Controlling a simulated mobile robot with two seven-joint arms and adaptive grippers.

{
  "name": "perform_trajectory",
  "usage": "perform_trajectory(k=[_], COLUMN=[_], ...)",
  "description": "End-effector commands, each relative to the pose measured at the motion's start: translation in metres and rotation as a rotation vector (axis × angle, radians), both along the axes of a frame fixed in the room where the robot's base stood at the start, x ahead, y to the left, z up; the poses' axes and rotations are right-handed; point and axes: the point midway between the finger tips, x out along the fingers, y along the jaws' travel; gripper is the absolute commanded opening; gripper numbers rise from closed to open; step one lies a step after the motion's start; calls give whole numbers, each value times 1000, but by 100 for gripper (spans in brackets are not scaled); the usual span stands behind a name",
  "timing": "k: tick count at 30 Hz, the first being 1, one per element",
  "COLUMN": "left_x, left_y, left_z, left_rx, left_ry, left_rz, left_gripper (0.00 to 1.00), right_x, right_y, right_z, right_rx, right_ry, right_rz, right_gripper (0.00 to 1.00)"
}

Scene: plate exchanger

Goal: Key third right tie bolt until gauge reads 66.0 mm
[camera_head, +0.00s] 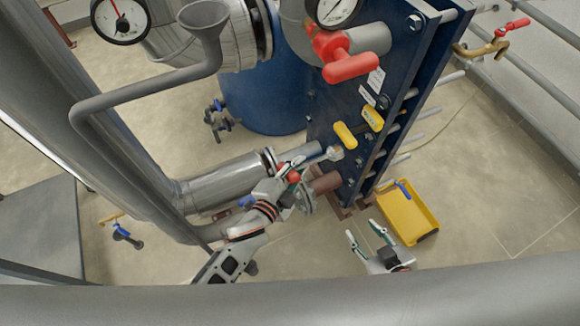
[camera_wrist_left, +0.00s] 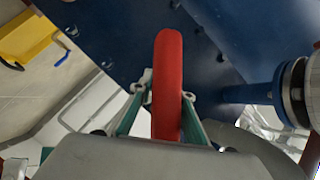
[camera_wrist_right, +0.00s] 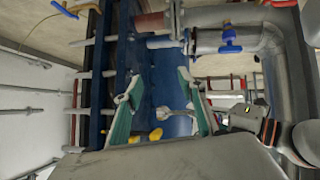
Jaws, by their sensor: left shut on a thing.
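My left gripper (camera_head: 290,172) is shut on a red handle (camera_wrist_left: 168,85), which stands between its fingers in the left wrist view. The blue end plate (camera_head: 345,90) of the exchanger stands right of the left gripper. Dark bolt ends (camera_head: 383,102) show on its right side; which is the third is unclear. My right gripper (camera_head: 370,240) is open and empty, low in front of the plate. No millimetre reading is legible.
Two yellow blocks (camera_head: 345,135) sit on the plate. A red valve handle (camera_head: 350,67) and dial gauge (camera_head: 335,10) are above. A yellow tray (camera_head: 425,222) with a blue item lies on the floor at the right. A steel pipe (camera_head: 225,185) runs behind my left arm.

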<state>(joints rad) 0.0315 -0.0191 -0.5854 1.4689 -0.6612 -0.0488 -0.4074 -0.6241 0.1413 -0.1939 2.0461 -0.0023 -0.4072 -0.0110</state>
Motion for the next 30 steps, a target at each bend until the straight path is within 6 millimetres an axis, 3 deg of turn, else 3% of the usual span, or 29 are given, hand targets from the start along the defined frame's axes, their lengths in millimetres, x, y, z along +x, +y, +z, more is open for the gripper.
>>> perform_trajectory(k=[4,12,21,30], left_x=[7,19,24,24], left_y=[-20,-48,-59,-59], left_z=[-3,-3,0,1], left_rx=[-3,-3,-1,-1], left_ry=[4,3,-1,-1], left_rz=[0,-1,0,0], left_gripper=[0,0,0,0], right_x=[-3,4,16,14], right_y=[-2,-1,1,0], right_z=[-10,-7,2,3], right_rx=[-9,-4,-3,-6], right_ry=[11,-8,-37,-36], right_rz=[0,1,11,15], right_gripper=[40,40,40,40])
